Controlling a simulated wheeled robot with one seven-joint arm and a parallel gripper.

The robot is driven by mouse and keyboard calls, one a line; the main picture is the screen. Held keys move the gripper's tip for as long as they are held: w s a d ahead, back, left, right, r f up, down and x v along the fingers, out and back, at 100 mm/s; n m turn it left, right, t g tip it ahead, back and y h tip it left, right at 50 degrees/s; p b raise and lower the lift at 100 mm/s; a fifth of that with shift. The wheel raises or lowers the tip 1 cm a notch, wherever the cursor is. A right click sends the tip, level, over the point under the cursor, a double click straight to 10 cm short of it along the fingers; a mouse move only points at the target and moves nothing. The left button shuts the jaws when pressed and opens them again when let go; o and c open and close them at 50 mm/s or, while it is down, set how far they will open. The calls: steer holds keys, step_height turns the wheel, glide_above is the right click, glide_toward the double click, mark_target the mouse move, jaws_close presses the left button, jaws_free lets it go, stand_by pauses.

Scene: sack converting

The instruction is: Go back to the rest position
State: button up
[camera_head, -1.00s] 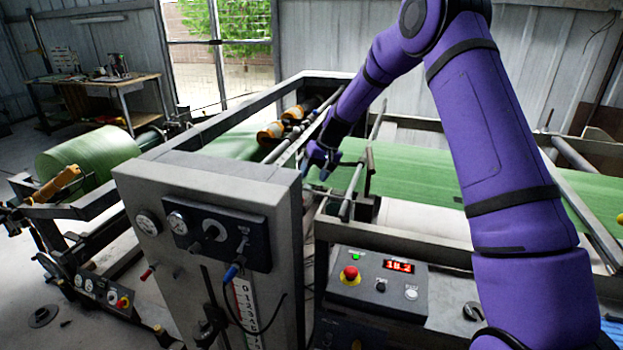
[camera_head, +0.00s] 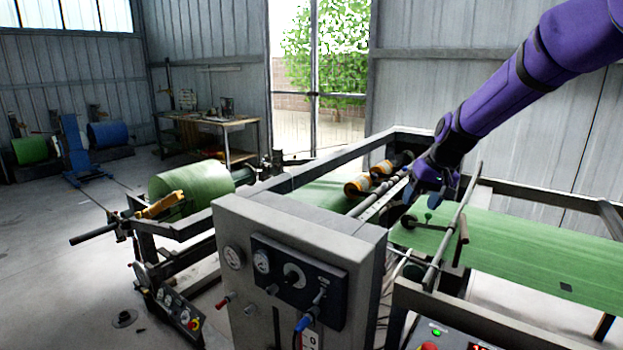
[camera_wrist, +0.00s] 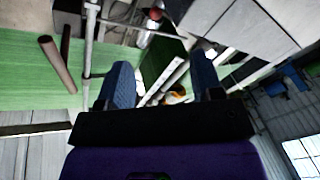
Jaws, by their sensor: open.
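My gripper (camera_head: 431,199) hangs above the green web in the middle of the machine, at the end of my purple arm. In the wrist view its two blue fingers stand wide apart (camera_wrist: 163,88), with nothing held between them. Below and beside it in the head view is a thin metal bar (camera_head: 455,225) with a short handle-like piece. I cannot tell how far the fingertips are from the bar.
A grey control cabinet (camera_head: 290,235) with gauges stands in front. Green web (camera_head: 530,250) runs to the right through the frame. A green roll (camera_head: 190,190) sits on the left. A workbench (camera_head: 210,125) stands behind, with open floor at left.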

steer(key=s+d+r+t+h, duration=0.1)
steer(key=s+r, duration=0.5)
steer(key=s, duration=0.4)
steer(key=s+d+r+t+h, duration=0.1)
steer(key=s+r, duration=0.6)
steer(key=s, duration=0.3)
steer(key=s+d+f, duration=0.1)
steer(key=s+f, duration=0.1)
steer(key=s, duration=1.6)
steer(key=shift+d+t+h, duration=0.3)
steer(key=shift+t+h, duration=0.1)
